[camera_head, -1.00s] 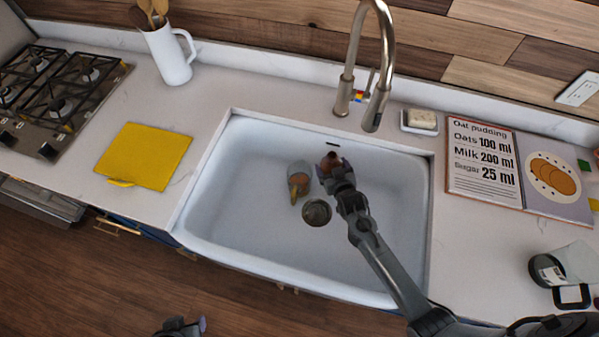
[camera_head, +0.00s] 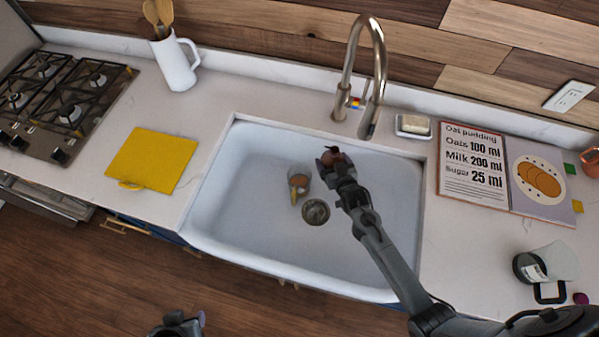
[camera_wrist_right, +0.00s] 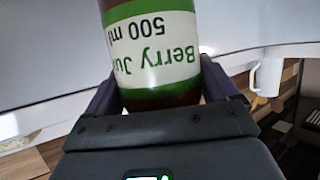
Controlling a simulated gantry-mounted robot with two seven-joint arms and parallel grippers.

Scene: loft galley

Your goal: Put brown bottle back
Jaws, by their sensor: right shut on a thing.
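The brown bottle (camera_wrist_right: 152,102) has a green and white label reading "Berry Ju…" and "500 ml", upside down in the right wrist view. My right gripper (camera_wrist_right: 165,92) is shut on it, one finger on each side. In the head view the bottle (camera_head: 334,156) shows as a small brown shape at the tip of my right gripper (camera_head: 338,168), over the back part of the white sink (camera_head: 245,215). The bottle's ends are cut off in the wrist view. My left gripper (camera_head: 178,326) is at the bottom edge, away from the counter, its jaws unclear.
A cup (camera_head: 299,180) with brown and yellow on it is in the sink beside the drain (camera_head: 315,212). The faucet (camera_head: 350,75) rises behind.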

